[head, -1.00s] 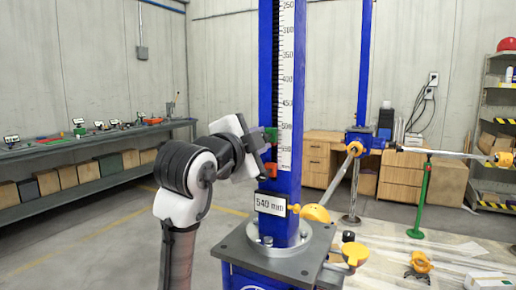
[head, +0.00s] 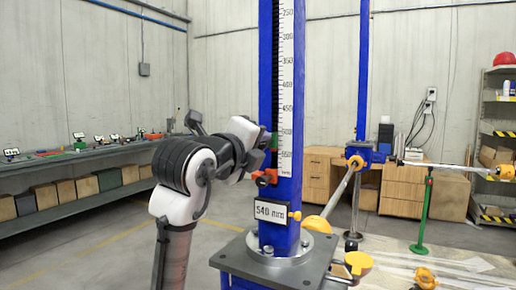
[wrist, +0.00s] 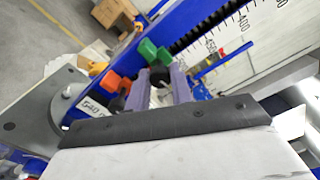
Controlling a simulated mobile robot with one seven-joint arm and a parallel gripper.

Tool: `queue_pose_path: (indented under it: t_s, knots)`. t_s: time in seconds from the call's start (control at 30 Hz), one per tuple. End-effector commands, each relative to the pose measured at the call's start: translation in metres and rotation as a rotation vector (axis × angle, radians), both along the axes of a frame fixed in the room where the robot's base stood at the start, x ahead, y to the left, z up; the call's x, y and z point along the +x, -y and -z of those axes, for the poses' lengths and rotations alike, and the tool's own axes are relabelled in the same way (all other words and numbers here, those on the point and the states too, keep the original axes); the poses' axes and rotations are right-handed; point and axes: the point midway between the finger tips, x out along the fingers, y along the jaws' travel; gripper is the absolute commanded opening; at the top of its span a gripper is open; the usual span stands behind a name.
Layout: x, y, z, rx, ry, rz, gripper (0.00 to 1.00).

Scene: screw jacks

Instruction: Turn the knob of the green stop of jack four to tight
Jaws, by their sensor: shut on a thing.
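The blue jack column (head: 266,90) stands upright with a white scale (head: 290,90) and a "540 mm" plate (head: 270,211). The green stop (wrist: 150,52) sits on the column edge in the wrist view; a sliver shows in the head view (head: 274,141). Its round black knob (wrist: 159,74) is between the purple fingers of my gripper (wrist: 160,84), which is shut on it. The orange stop (head: 266,177) is just below the green one; it also shows in the wrist view (wrist: 110,82). In the head view my wrist hides most of the grip. No jack number is readable.
A grey base plate (head: 232,258) carries the column. A second blue jack (head: 364,70) with yellow fittings and a green stand (head: 425,210) are behind at right. Wooden drawers (head: 402,188) stand at the back. A long bench (head: 75,168) lines the left wall.

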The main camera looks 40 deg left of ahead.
Motion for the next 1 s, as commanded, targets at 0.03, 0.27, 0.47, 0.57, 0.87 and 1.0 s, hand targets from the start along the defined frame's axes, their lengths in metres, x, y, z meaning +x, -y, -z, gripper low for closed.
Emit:
queue_pose_path:
  t_s: [0.03, 0.27, 0.47, 0.57, 0.87, 1.0]
  knots:
    - [-0.0002, 0.0002, 0.0017, 0.027, -0.01, 0.0, 0.0]
    - [0.0001, 0.0003, 0.0017, 0.129, -0.035, 0.001, 0.0]
    - [0.0003, 0.0003, 0.0017, 0.169, -0.045, 0.002, 0.0]
    - [0.0003, 0.0004, 0.0018, 0.177, -0.047, 0.002, 0.0]
    - [0.0003, 0.0004, 0.0019, 0.18, -0.049, 0.002, 0.0]
    - [0.0003, 0.0004, 0.0019, 0.179, -0.049, 0.002, 0.33]
